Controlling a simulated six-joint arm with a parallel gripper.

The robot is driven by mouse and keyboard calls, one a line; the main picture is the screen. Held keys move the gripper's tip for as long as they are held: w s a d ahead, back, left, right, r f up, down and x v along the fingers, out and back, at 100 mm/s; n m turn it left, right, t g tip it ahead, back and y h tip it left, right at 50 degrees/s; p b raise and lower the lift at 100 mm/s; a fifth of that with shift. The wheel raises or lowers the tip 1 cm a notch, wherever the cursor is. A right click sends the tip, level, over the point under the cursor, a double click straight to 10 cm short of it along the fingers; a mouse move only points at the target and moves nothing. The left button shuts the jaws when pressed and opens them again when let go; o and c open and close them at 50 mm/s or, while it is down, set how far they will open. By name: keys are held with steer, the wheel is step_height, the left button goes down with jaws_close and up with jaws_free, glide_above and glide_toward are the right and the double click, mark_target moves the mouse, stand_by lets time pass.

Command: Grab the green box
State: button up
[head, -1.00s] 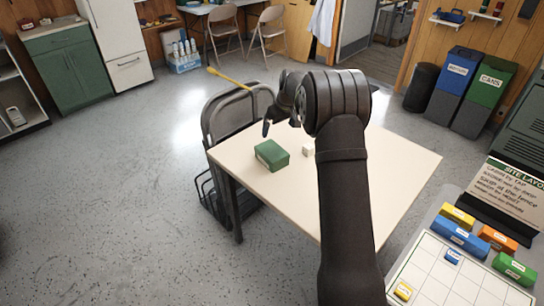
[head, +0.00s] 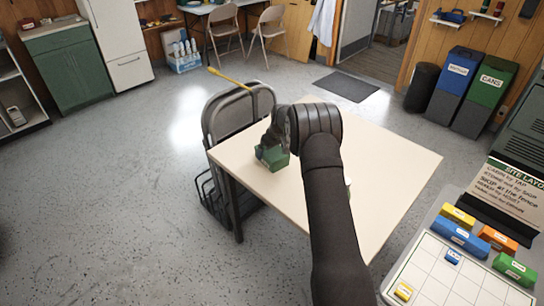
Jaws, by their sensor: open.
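The green box (head: 278,164) sits on the left part of the pale table (head: 395,165). My gripper (head: 270,151) is down at the box from above, with its fingers over the box's top and open. The fingers and wrist cover much of the box. I cannot tell whether the fingers touch it.
A grey folding chair (head: 226,112) stands against the table's far left side. My arm crosses the table's middle and hides part of it. At the lower right, a white gridded board (head: 440,281) lies by several coloured blocks. The table's right part looks clear.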

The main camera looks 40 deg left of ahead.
steer(key=shift+x, duration=1.4)
steer(key=shift+c, duration=0.4)
steer(key=c, duration=1)
steer(key=shift+r, duration=0.1)
